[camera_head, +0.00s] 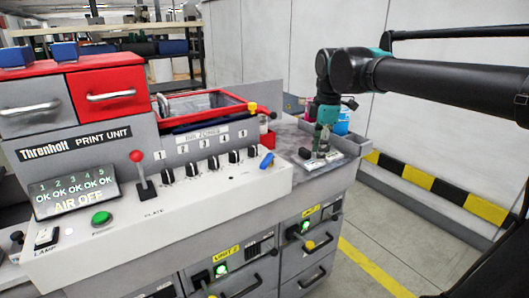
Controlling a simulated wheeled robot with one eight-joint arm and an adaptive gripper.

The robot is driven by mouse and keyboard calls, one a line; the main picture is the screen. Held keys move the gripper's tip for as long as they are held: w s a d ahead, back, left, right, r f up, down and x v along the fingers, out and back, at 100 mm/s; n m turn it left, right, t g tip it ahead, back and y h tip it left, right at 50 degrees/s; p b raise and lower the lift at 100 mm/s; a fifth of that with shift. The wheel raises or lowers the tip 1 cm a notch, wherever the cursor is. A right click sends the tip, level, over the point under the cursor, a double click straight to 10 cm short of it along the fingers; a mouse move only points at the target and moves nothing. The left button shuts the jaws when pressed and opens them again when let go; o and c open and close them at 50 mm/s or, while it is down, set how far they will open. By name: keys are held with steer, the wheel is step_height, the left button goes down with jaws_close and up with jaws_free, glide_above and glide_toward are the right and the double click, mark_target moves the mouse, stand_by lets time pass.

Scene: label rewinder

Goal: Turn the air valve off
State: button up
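A small blue handle (267,160), which looks like the air valve, sits at the right end of the sloped console, beside a row of black knobs (213,162). It is turned at a slant. The display (75,191) on the left reads "AIR OFF" under a row of OKs. My gripper (319,154) points down over the grey side bench to the right of the blue handle, apart from it. Its fingertips are too small and dark to tell whether they are open or shut. No held object can be made out.
A red-knobbed lever (138,165) and a green button (101,218) stand on the console. Drawers (236,281) with handles lie below. Floor at the right is clear up to the striped curb (435,191).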

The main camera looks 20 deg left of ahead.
steer(key=s+a+r+n, duration=0.3)
steer(key=a+r+n, duration=0.3)
steer(key=a+r, duration=0.25)
steer(key=n+g, duration=0.1)
steer(key=n, duration=0.7)
glide_toward(266, 159)
steer(key=shift+h, duration=0.4)
steer(key=f, duration=0.8)
steer(key=shift+w+a+f, duration=0.2)
steer(key=shift+a+f, duration=0.1)
steer(key=shift+a, duration=0.05)
jaws_close()
